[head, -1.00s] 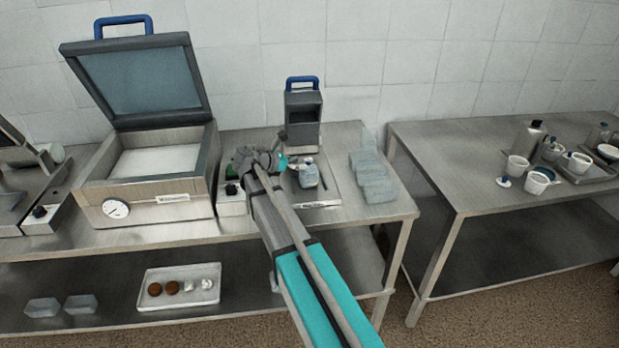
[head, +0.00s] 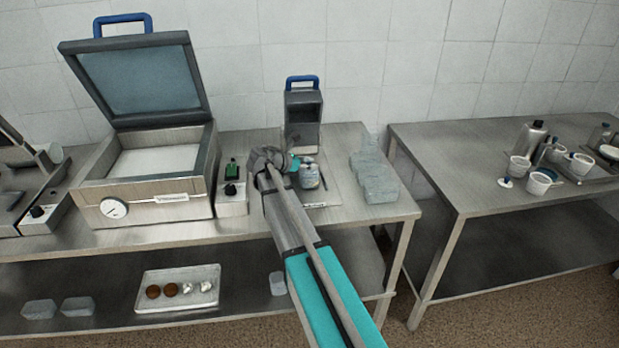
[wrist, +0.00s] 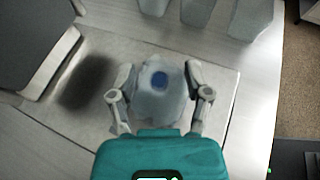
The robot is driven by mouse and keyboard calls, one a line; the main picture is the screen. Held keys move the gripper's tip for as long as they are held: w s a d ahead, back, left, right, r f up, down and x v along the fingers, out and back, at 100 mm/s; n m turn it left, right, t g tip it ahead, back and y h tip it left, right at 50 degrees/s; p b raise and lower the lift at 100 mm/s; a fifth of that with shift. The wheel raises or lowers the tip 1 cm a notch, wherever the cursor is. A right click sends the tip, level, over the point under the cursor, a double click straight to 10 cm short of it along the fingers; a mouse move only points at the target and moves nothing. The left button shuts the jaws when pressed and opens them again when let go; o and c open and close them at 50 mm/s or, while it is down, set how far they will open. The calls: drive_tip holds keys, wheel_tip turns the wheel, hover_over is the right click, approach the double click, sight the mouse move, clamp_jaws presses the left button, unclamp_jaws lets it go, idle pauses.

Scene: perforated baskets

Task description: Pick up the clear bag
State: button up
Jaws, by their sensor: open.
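A clear, whitish bag (wrist: 160,98) with a blue round spot on top sits on a flat metal plate, seen in the wrist view. My gripper (wrist: 159,72) is open, with one finger on each side of the bag. I cannot tell whether the fingers touch it. In the head view the bag (head: 310,178) is partly hidden and shows beside my gripper (head: 304,164), in front of a small grey device.
The grey device with a blue handle (head: 303,116) stands behind the bag. Several translucent blocks (head: 375,183) stand to the right. A switch box (head: 232,197) and a large open-lidded machine (head: 155,205) are to the left. Bare tabletop (head: 350,218) lies in front.

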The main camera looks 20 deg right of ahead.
drive_tip(key=shift+c, duration=0.3)
clamp_jaws()
drive_tip(key=shift+r, duration=0.2)
wheel_tip(320, 180, up, 2)
drive_tip(key=p, duration=0.2)
drive_tip(key=shift+r+p, duration=0.1)
drive_tip(key=shift+p, duration=0.2)
drive_tip(key=s+a+r+p, duration=0.5)
drive_tip(key=s+r+p, duration=0.5)
drive_tip(key=s, duration=0.2)
drive_tip(key=shift+s+a+r, duration=0.2)
drive_tip(key=shift+s+a, duration=0.2)
